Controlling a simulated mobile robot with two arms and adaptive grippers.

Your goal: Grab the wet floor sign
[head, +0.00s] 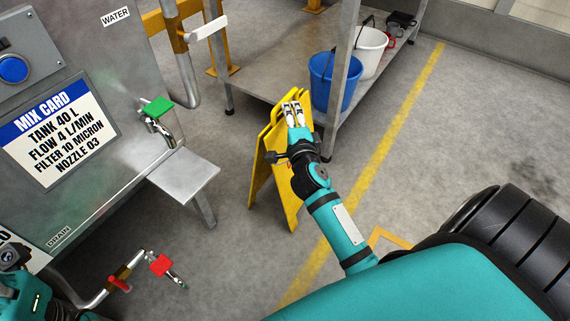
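The yellow wet floor sign (264,178) stands upright on the grey floor as a folded A-frame, left of the metal shelf. My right gripper (293,108) is at the top of the sign, and its wrist and forearm cover much of the right panel. Its two pale fingers lie close together over the sign's top edge. I cannot tell whether they pinch the sign or only lie in front of it. Part of my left arm shows at the lower left corner, but its gripper is not in view.
The metal shelf (270,62) holds a blue bucket (333,82) and a white bucket (368,52) behind the sign. A steel tank with a protruding ledge (185,172) and valves stands at left.

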